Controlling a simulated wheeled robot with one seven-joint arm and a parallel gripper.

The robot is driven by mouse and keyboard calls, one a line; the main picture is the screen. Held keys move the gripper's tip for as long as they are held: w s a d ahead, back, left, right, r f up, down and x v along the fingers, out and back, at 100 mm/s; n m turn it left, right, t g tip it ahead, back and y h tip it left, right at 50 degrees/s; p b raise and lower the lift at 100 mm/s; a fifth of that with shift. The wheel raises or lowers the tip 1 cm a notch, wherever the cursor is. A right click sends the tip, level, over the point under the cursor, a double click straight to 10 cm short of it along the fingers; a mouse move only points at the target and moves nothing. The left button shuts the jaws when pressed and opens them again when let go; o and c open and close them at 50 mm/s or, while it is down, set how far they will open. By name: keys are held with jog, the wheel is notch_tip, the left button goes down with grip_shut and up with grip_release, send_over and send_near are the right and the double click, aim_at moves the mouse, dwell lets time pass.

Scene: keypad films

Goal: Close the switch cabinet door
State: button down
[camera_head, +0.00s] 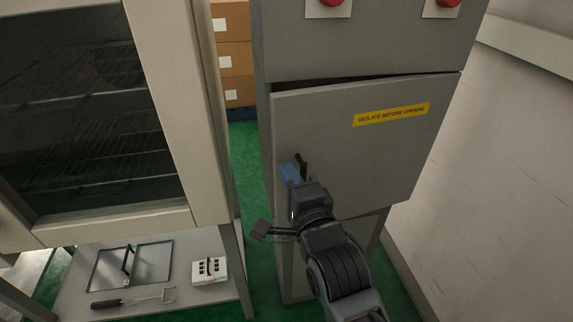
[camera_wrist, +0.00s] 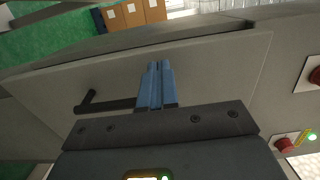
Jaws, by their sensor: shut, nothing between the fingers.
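The switch cabinet (camera_head: 340,45) is a tall grey unit. Its grey door (camera_head: 362,150) bears a yellow "ISOLATE BEFORE OPENING" label (camera_head: 391,115). The door stands slightly ajar, with a dark gap along its top edge, and it also shows in the wrist view (camera_wrist: 215,75). A dark handle (camera_wrist: 100,104) sticks out from the door near its left edge in the head view (camera_head: 300,165). My gripper (camera_head: 287,170) has blue fingers, shut and empty, at the door's left part beside the handle. The fingers (camera_wrist: 158,72) point at the door face; whether they touch it I cannot tell.
A glass-fronted oven (camera_head: 170,110) stands close on the left, above a shelf (camera_head: 215,293) with a rack, a fork and a small white block. Cardboard boxes (camera_head: 231,55) are stacked behind the gap. A pale wall (camera_head: 490,150) is on the right. Red buttons (camera_head: 333,3) sit above the door.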

aim_at(281, 161)
jog(key=shift+x, duration=0.9)
jog(key=b+x, duration=0.2)
jog(key=x, duration=0.2)
jog(key=shift+w+f, duration=0.1)
jog(key=shift+f, duration=0.05)
